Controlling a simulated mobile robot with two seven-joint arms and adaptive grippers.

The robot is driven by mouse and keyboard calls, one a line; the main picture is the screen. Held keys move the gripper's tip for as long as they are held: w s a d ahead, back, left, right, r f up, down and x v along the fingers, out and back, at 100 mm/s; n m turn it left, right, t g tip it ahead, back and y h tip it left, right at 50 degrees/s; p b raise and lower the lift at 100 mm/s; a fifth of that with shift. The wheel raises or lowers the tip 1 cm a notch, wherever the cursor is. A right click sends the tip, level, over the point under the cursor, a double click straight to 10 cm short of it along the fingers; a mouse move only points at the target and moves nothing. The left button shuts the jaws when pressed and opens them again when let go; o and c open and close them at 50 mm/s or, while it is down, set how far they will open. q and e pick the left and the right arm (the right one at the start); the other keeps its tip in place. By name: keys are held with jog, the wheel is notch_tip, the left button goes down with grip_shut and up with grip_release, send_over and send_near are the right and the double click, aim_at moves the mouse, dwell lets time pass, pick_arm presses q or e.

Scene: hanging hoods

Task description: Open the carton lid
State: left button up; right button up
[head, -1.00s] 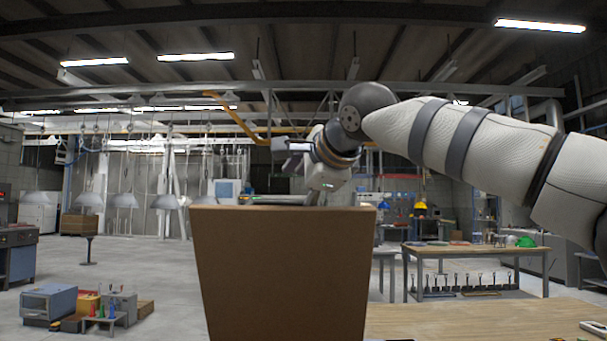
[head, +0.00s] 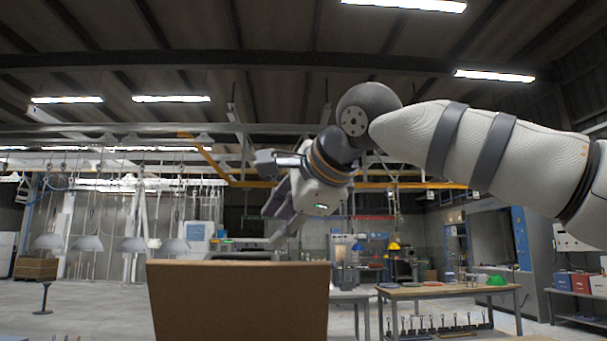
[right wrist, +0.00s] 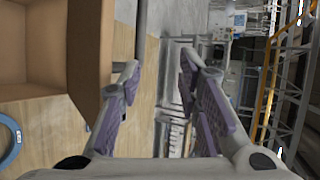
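The brown carton panel (head: 238,302), which looks like the raised lid, stands upright at the bottom of the head view and hides what is behind it. In the right wrist view the carton (right wrist: 30,55) is at the left, with its inside showing and a brown panel (right wrist: 90,50) along its side. My right gripper (head: 281,212) is above and beyond the panel's top edge in the head view. In the right wrist view my right gripper (right wrist: 160,75) has its purple-padded fingers spread, with nothing between them, apart from the carton. My left gripper is not in view.
A blue ring-shaped object (right wrist: 10,143) lies beside the carton on the wooden tabletop (right wrist: 60,125). A workbench (head: 450,292) with tools stands farther back at the right. Hanging hoods (head: 88,243) are at the back left. The air around the right gripper looks clear.

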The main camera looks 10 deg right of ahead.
jog(key=shift+w+f+g, duration=0.2)
jog(key=shift+w+g, duration=0.1)
jog(key=shift+w, duration=0.3)
jog(key=shift+s+d+r, duration=0.2)
jog(key=shift+s+r, duration=0.1)
jog(key=shift+r, duration=0.15)
jog(key=shift+s+d+r, duration=0.15)
jog(key=shift+s+r, duration=0.1)
jog(key=shift+r, duration=0.15)
notch_tip(320, 180, up, 6)
jog(key=s+d, duration=0.2)
jog(key=shift+s+d, duration=0.25)
jog(key=shift+f, duration=0.1)
